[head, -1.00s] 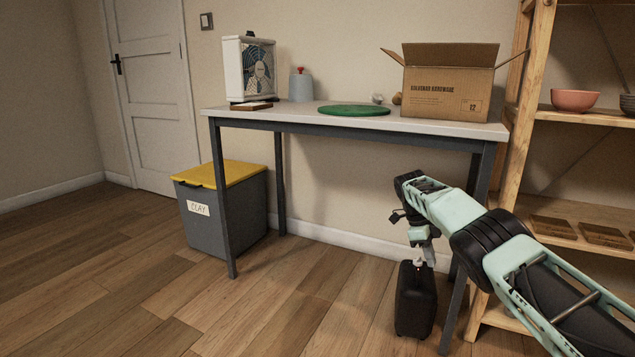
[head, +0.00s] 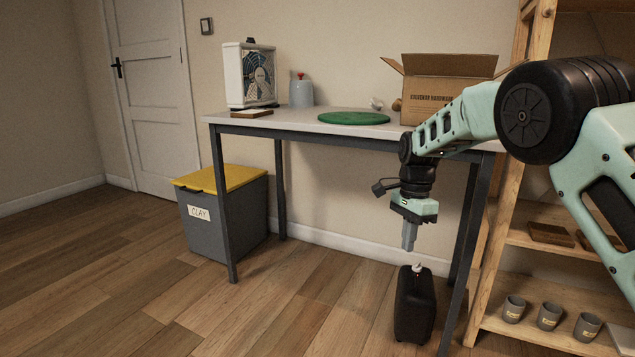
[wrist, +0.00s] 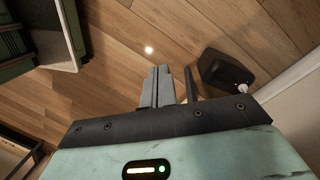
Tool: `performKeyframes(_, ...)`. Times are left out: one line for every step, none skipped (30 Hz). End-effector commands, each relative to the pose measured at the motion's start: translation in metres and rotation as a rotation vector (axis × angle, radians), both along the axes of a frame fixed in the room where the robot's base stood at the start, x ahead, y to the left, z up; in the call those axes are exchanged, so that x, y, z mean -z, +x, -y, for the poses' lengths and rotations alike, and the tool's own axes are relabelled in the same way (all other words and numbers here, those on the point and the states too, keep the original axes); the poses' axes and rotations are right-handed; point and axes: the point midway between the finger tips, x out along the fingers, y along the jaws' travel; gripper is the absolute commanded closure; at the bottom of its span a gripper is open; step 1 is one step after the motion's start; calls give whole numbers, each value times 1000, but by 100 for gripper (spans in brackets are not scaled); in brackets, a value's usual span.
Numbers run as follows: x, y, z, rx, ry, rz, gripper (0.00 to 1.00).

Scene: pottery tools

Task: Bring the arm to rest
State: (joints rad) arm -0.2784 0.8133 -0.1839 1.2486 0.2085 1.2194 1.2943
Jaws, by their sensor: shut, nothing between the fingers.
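My gripper (head: 409,237) points down in front of the table, its fingers together and empty. It is above a black canister (head: 414,310) with a pale cap that stands on the floor by the table's right front leg. In the head view the fingertips are a little above the cap, apart from it. In the wrist view my gripper (wrist: 163,86) shows its closed fingers over bare floor, with the canister (wrist: 228,72) to their right. My arm reaches in from the right and hides part of the shelf and the cardboard box.
The table (head: 270,123) holds a fan (head: 249,75), a grey jug (head: 301,92), a green disc (head: 353,118) and an open cardboard box (head: 430,95). A clay bin (head: 228,218) stands under its left end. A wooden shelf (head: 495,235) with cups (head: 549,315) is right. The left floor is clear.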

Motion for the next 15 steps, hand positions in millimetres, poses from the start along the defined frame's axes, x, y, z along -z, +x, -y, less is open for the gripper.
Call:
performKeyframes(-18, -24, -17, -109, 41, 9, 100)
performKeyframes(-25, -37, -27, -179, 62, 16, 100)
performKeyframes(-33, -56, -39, -275, 88, 25, 100)
performKeyframes(-40, -71, -47, -347, 106, 35, 100)
performKeyframes(-45, -86, -55, -419, 123, 44, 100)
performKeyframes(-53, -108, -66, -520, 143, 57, 100)
performKeyframes(-58, -125, -73, -596, 156, 66, 100)
performKeyframes(-63, -143, -79, -673, 168, 76, 100)
performKeyframes(-68, -167, -87, -777, 182, 89, 100)
performKeyframes(-72, -185, -92, -855, 189, 100, 100)
performKeyframes(-75, -203, -95, -935, 196, 111, 100)
performKeyframes(-78, -228, -99, -1037, 200, 123, 100)
performKeyframes(-80, -245, -100, -1110, 202, 132, 100)
performKeyframes(-81, -261, -101, -1182, 202, 139, 100)
performKeyframes(-82, -281, -101, -1268, 201, 149, 100)
